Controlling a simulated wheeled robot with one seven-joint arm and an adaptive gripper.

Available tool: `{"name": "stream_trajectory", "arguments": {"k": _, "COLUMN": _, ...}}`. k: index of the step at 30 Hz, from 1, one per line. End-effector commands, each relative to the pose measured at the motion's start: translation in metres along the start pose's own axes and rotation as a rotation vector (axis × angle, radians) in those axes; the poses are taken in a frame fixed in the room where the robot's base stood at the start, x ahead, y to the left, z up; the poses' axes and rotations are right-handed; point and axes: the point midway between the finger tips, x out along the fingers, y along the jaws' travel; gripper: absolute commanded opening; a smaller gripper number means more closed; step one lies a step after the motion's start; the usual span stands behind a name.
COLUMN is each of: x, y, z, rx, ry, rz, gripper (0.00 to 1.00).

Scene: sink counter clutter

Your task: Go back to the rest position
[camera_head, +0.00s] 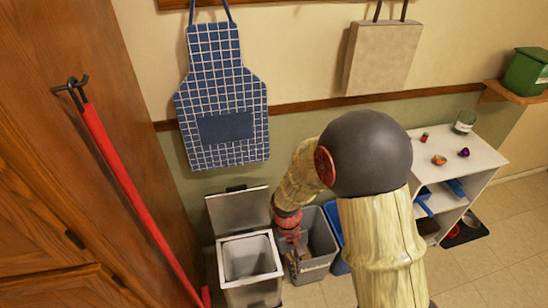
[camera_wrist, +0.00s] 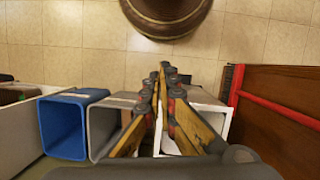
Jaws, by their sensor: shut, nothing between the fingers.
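My gripper (camera_wrist: 165,70) is shut and empty; its two fingers meet in the wrist view. In the head view my gripper (camera_head: 292,262) is low, in front of the grey bin (camera_head: 322,240) and partly hidden by my arm. In the wrist view the fingers cross over the gap between the grey bin (camera_wrist: 101,125) and the white bin (camera_wrist: 212,108). I cannot tell how high they are above the rims.
The white bin (camera_head: 262,290) stands left with its lid (camera_head: 238,210) open. A blue bin (camera_head: 334,228) is right of the grey one. A white shelf (camera_head: 478,165) holds small items. A red pole (camera_head: 135,185) hangs by the wooden door (camera_head: 60,170).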

Motion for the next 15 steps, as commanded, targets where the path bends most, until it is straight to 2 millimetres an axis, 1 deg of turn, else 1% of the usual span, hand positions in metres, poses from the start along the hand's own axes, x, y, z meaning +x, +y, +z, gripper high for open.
{"name": "stream_trajectory", "arguments": {"k": 1, "x": -0.02, "y": 0.005, "z": 0.01, "rx": 0.015, "ry": 0.023, "rz": -0.004, "gripper": 0.0}}
{"name": "stream_trajectory", "arguments": {"k": 6, "x": -0.072, "y": 0.018, "z": 0.047, "rx": 0.063, "ry": 0.079, "rz": -0.018, "gripper": 0.0}}
{"name": "stream_trajectory", "arguments": {"k": 9, "x": -0.099, "y": 0.025, "z": 0.07, "rx": 0.091, "ry": 0.119, "rz": -0.025, "gripper": 0.0}}
{"name": "stream_trajectory", "arguments": {"k": 15, "x": -0.143, "y": 0.037, "z": 0.115, "rx": 0.147, "ry": 0.215, "rz": -0.035, "gripper": 0.0}}
